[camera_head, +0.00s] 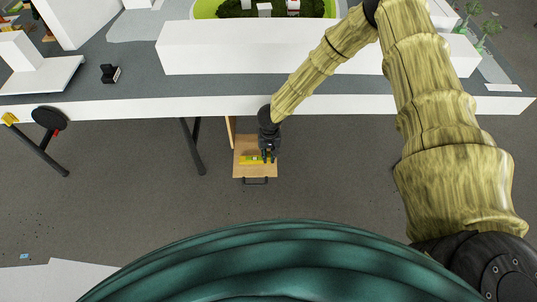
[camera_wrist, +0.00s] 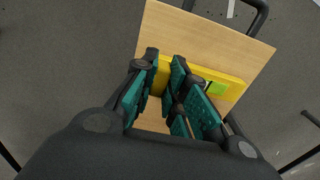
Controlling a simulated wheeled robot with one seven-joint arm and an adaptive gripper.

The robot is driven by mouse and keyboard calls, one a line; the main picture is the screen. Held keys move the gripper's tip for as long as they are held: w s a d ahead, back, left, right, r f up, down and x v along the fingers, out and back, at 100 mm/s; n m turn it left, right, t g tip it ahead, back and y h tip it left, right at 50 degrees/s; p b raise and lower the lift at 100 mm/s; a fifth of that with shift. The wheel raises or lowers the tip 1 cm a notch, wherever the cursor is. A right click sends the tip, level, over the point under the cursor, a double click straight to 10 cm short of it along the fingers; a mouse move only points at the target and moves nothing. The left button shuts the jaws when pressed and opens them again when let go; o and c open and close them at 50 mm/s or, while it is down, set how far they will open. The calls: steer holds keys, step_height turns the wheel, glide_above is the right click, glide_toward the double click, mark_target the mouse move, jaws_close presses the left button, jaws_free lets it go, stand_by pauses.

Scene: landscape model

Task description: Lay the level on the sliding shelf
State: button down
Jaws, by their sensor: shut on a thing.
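The level is a yellow bar (camera_wrist: 232,83) with a green vial, seen in the wrist view crossing between my fingers. In the head view the level (camera_head: 251,159) shows as a short yellow strip over the wooden sliding shelf. My gripper (camera_head: 267,157) points down over the shelf and is shut on the level; its fingertips also show in the wrist view (camera_wrist: 165,64). The sliding shelf (camera_head: 256,172) is a light wooden board with a dark handle, pulled out below the table edge. It also shows in the wrist view (camera_wrist: 205,35). I cannot tell whether the level touches the board.
The long table (camera_head: 130,106) with a white front edge stands above and behind the shelf. A white block (camera_head: 270,55) and a landscape model (camera_head: 275,8) are on it. A dark table leg (camera_head: 193,147) stands left of the shelf.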

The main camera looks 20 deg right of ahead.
steer(key=c, duration=1.4)
jaws_free()
steer(key=shift+o, duration=0.2)
steer(key=shift+r+p, duration=2.95)
steer(key=shift+r, duration=0.5)
steer(key=s+d+f+n+h, duration=0.1)
steer(key=s+f, duration=0.1)
steer(key=s, duration=0.7)
steer(key=s+d+f+n+h, duration=0.1)
steer(key=s+d, duration=0.1)
steer(key=s, duration=0.8)
steer(key=s+r+y, duration=0.1)
steer(key=s+r, duration=0.1)
steer(key=s, duration=0.6)
steer(key=s+r, duration=0.3)
steer(key=s, duration=0.6)
steer(key=shift+d+r+n+y, duration=0.15)
steer(key=shift+n+y, duration=0.25)
